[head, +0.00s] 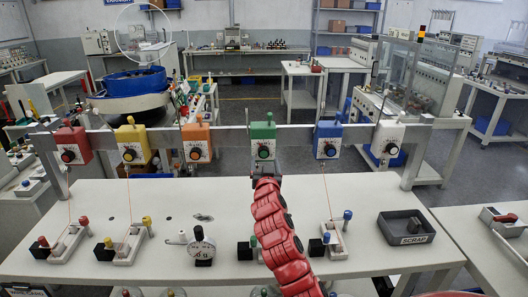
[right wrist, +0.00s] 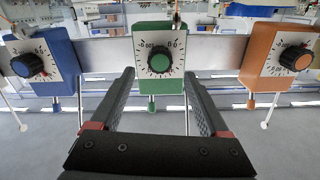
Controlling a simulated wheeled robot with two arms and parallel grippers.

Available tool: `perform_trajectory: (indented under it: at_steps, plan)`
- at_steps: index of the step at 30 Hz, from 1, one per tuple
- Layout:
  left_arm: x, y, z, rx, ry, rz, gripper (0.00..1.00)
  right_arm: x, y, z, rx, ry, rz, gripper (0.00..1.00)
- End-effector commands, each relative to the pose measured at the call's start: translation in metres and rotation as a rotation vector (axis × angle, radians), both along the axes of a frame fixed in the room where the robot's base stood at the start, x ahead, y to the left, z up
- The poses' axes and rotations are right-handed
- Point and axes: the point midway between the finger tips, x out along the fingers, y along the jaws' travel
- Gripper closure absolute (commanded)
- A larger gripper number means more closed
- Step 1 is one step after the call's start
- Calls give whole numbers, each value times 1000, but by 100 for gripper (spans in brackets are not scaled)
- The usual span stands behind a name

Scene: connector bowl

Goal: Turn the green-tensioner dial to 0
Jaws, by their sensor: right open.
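The green tensioner (head: 263,134) is a green box with a white scale plate, mounted on the rail above the table. Its round dial (head: 263,153) has a green face and dark rim. In the right wrist view the dial (right wrist: 159,61) sits ahead, between the two fingertips and apart from them. My right gripper (right wrist: 160,76) is open and empty, its dark fingers pointing at the tensioner. In the head view it shows small and dark at the end of my red arm (head: 265,168), just below the dial. I cannot read the dial's setting. My left gripper is out of view.
An orange tensioner (head: 196,139) and a blue tensioner (head: 328,136) flank the green one, with some clearance. Red, yellow and white tensioners share the metal rail (head: 228,127). Spool stands and a grey scrap tray (head: 406,219) stand on the white table (head: 370,260).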

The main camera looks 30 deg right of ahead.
Motion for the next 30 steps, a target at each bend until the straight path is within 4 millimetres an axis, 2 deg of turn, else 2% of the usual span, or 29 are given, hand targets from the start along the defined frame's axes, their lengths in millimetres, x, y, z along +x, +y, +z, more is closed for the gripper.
perform_trajectory:
  at_steps: [6, 12, 18, 27, 30]
  plan:
    - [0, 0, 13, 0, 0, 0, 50, 25, -14, 2, 2, 2, -1, 21]
    - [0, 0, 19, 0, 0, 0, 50, 39, -25, 0, 2, 3, -3, 21]
    - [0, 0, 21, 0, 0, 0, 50, 46, -28, 1, -1, 1, 0, 21]
    - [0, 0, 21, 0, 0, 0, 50, 47, -28, 0, -1, 0, 1, 21]
    - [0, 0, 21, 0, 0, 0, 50, 47, -28, -1, 0, 1, 0, 39]
